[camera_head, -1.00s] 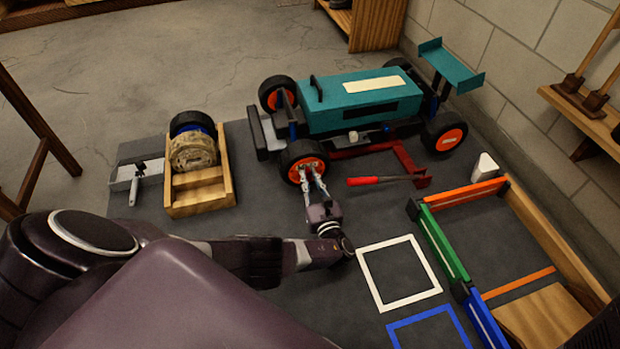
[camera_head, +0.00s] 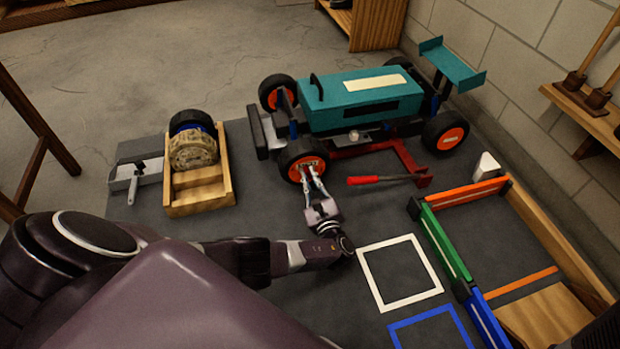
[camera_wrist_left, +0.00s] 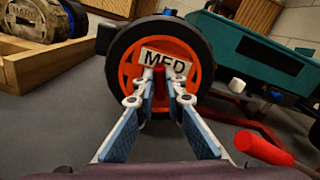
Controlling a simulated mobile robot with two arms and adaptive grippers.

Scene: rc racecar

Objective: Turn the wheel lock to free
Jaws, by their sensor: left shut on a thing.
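The teal racecar (camera_head: 325,108) stands at the back of the dark mat. Its near front wheel (camera_head: 290,165) has a black tyre and an orange rim; it fills the middle of the left wrist view (camera_wrist_left: 202,60), with a white "MED" label on the rim. My left gripper (camera_head: 310,177) is at this wheel's hub. In the left wrist view its fingertips (camera_wrist_left: 160,78) are shut on a small red piece, seemingly the wheel lock (camera_wrist_left: 160,90), at the hub just below the label. The fingers partly hide the piece, so its exact turn is unclear. My right gripper is not in view.
A red-handled lever (camera_head: 375,180) reaches out from the red jack frame (camera_head: 412,160) right of my gripper. A wooden cradle (camera_head: 200,208) holding a wheel is at left. White (camera_head: 438,270) and blue outlined squares lie in front; a divided bin (camera_head: 440,243) stands at right.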

